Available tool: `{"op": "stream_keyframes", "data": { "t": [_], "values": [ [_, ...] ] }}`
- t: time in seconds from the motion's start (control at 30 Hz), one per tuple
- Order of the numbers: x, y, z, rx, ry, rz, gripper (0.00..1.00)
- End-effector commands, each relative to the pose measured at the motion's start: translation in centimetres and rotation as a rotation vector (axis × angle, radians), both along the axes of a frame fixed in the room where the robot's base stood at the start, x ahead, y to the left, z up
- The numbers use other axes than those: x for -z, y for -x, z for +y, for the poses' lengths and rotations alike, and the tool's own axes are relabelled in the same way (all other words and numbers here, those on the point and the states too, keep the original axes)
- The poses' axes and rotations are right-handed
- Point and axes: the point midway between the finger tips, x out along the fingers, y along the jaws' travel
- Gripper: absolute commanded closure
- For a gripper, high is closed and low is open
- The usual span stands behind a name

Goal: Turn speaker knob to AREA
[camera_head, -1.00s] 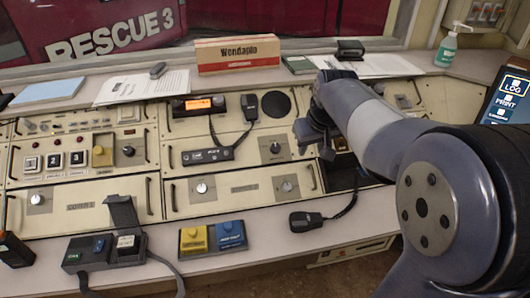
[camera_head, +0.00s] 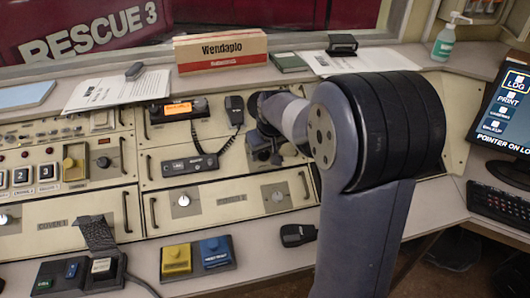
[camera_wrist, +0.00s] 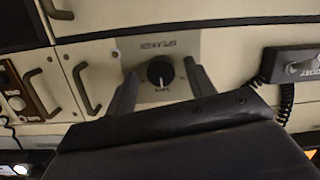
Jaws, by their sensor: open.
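The speaker knob (camera_wrist: 160,73) is black and round, on a grey plate (camera_wrist: 184,48) marked SPEAKER, which appears upside down in the wrist view. A light pointer line shows on the knob's lower half. The small position labels around it are too blurred to read surely. My gripper (camera_wrist: 160,80) is open, with one finger on each side of the knob and a visible gap to it. In the head view my gripper (camera_head: 268,143) is at the speaker panel, and the arm hides most of the knob there.
A radio handset with a coiled cord (camera_wrist: 288,62) is on the right in the wrist view. Metal drawer handles (camera_wrist: 83,85) are on the left. The head view shows a lit orange radio display (camera_head: 184,111), a yellow button box (camera_head: 176,259) and a blue button box (camera_head: 215,252).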

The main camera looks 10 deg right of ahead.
Motion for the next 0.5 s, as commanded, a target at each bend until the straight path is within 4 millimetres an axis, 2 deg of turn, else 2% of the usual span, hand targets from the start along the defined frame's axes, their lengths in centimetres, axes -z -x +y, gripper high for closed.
{"op": "stream_keyframes", "data": {
  "t": [0.33,0.5],
  "values": [
    [0.39,-0.17,0.02,0.000,0.000,-0.001,0.48],
    [0.38,-0.17,0.02,0.000,0.000,-0.001,0.62]
  ]
}}
